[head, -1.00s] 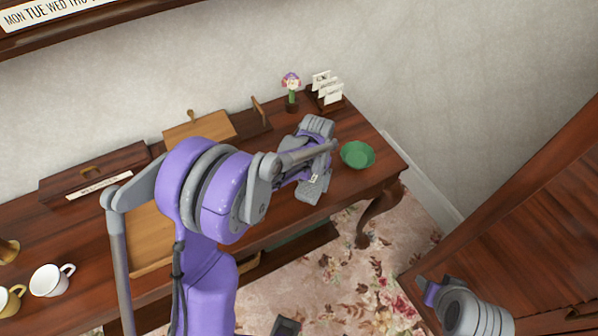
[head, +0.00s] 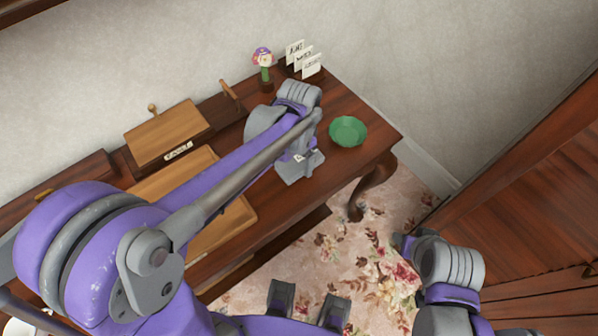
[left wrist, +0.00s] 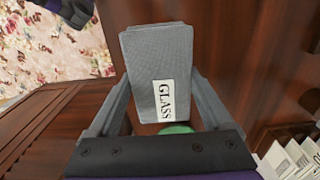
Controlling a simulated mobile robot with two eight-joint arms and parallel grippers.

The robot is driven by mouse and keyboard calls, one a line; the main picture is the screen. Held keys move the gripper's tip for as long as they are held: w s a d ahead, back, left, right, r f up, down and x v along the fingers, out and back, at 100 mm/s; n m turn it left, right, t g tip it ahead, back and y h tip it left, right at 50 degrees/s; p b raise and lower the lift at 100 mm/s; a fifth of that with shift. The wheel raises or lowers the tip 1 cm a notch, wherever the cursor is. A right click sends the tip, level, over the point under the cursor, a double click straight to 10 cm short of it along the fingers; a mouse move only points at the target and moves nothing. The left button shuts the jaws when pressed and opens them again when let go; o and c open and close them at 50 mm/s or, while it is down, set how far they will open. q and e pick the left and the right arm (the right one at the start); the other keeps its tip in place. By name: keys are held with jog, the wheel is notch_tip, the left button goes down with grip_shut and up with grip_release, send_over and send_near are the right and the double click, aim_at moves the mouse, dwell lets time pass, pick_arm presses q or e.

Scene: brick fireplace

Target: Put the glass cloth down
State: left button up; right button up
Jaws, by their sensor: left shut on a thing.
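The glass cloth (left wrist: 150,72) is a grey folded cloth with a white label reading GLASS. In the left wrist view it sits between the two fingers of my left gripper (left wrist: 155,100), which is shut on it. In the head view my left gripper (head: 300,167) is over the right part of the wooden table (head: 345,100), left of and nearer than the green bowl. I cannot tell whether the cloth touches the tabletop. My right arm (head: 448,265) shows at the lower right of the head view; the state of its fingers cannot be made out.
The green bowl (head: 348,131) stands near the table's right end. Behind are a flower figure (head: 263,66) and a holder with white cards (head: 304,58). A wooden box (head: 167,137) and a wooden tray (head: 228,222) are to the left. Bare tabletop surrounds the bowl.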

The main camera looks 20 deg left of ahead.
aim_at(299, 171)
pick_arm(q)
jog(key=shift+f, duration=3)
jog(key=shift+f+b, duration=0.15)
jog(key=shift+b, duration=0.2)
jog(key=o, duration=1.1)
